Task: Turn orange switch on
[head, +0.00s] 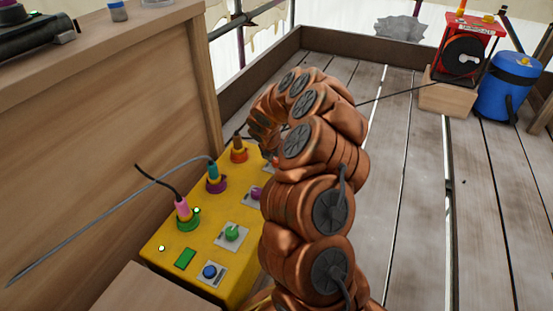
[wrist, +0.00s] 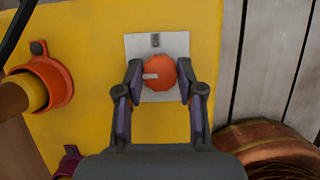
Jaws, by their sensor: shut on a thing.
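The orange switch (wrist: 165,72) is a round knob on a light square plate (wrist: 133,46) with a small dark mark above it. A pale pointer on the knob points left in the wrist view. My gripper (wrist: 161,84) has one finger on each side of the knob and is shut on it. The plate is on the yellow box (wrist: 100,25), which also shows in the head view (head: 180,240). In the head view my copper arm hides the orange switch and my gripper.
An orange socket (head: 238,157) with a plug, a teal plug (head: 213,172) and a pink plug (head: 182,208) stand left of the switches. A purple switch (head: 255,194), green switch (head: 232,233) and blue button (head: 209,271) are nearby. A wooden wall (head: 120,110) borders the box.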

